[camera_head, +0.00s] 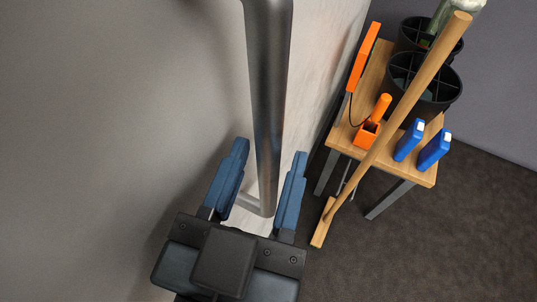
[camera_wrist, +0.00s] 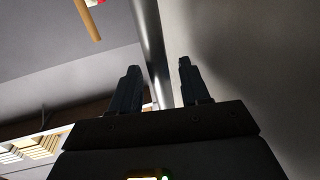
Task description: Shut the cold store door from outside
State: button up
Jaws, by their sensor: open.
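The cold store door (camera_head: 185,75) is a large pale grey panel filling the left of the head view; it also shows at the right of the wrist view (camera_wrist: 265,60). A long round metal handle bar (camera_head: 268,110) stands out from it and shows in the wrist view (camera_wrist: 150,45). My gripper (camera_head: 268,170) is open, with its two blue fingers on either side of the bar near the bar's lower end. I cannot tell whether either finger touches the bar. The door's edges and its frame are not clearly visible.
Dark floor (camera_head: 440,250) at lower right is clear.

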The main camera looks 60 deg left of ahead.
jog(key=shift+w+a+r, duration=0.1)
jog(key=shift+w+a, duration=0.4)
jog(key=shift+w, duration=0.05)
grip_shut()
dwell(0.4)
